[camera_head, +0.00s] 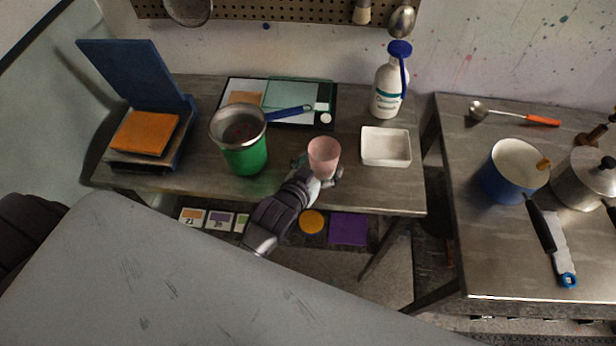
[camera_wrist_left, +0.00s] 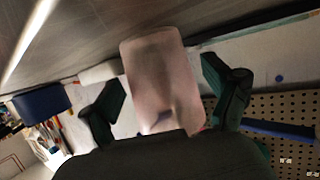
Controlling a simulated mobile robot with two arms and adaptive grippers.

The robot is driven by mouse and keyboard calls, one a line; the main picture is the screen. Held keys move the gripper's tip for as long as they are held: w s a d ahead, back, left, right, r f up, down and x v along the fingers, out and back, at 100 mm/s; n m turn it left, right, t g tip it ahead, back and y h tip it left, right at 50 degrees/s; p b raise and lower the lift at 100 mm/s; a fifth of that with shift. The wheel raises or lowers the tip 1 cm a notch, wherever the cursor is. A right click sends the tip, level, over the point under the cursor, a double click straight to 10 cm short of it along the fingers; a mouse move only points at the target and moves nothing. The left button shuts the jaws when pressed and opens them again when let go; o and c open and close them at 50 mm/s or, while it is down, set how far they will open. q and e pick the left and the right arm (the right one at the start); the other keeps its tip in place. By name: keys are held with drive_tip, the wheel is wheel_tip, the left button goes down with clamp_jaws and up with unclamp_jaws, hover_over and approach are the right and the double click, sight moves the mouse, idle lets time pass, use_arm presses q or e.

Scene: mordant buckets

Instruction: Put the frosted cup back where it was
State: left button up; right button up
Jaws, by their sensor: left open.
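The frosted cup (camera_head: 324,152) is pink and translucent and stands upright near the front edge of the left table (camera_head: 385,198). My left gripper (camera_head: 319,174) is at the cup from the front, with its fingers open on either side of it. In the left wrist view the cup (camera_wrist_left: 158,75) fills the space between the two spread dark fingers, with a gap visible at the left finger. Whether the right finger touches it I cannot tell. My right gripper is not in view.
Left of the cup stands a green bucket (camera_head: 245,160) with a metal strainer (camera_head: 238,122) on top.

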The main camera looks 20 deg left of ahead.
use_arm(q)
drive_tip(key=b+v, duration=0.1)
drive_tip(key=v, duration=0.9)
drive_tip(key=shift+a+r, duration=0.1)
